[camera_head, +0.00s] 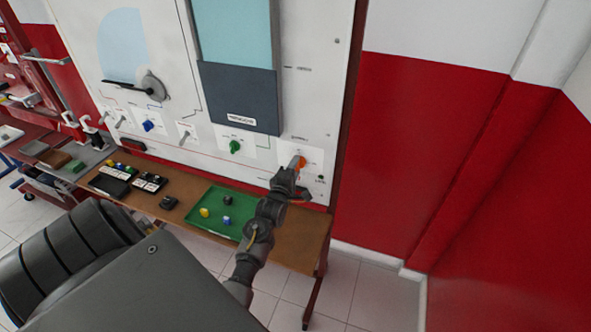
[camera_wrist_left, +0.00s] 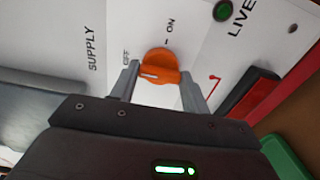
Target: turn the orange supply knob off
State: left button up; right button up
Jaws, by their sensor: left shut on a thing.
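The orange supply knob (camera_wrist_left: 160,66) is on the white panel, between the printed words OFF and ON in the left wrist view. The white mark on its bar is at the left end, on the OFF side and not toward ON. In the head view the knob (camera_head: 301,161) is at the panel's lower right, partly hidden by my gripper. My left gripper (camera_wrist_left: 158,80) is shut on the knob, with one finger at each end of its bar. It also shows in the head view (camera_head: 294,168). My right gripper is not in view.
A round green LIVE lamp (camera_wrist_left: 222,10) is near the knob; I cannot tell whether it is lit. A green knob (camera_head: 234,146) is left of it on the panel. Below, a green tray (camera_head: 190,218) with small parts lies on the brown bench (camera_head: 305,240).

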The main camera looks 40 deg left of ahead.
pick_arm(q)
jog(key=o, duration=1)
jog(key=shift+s, duration=0.1)
jog(key=shift+b+v, duration=1.4)
jog(key=shift+v, duration=3.9)
jog(key=shift+d, duration=0.1)
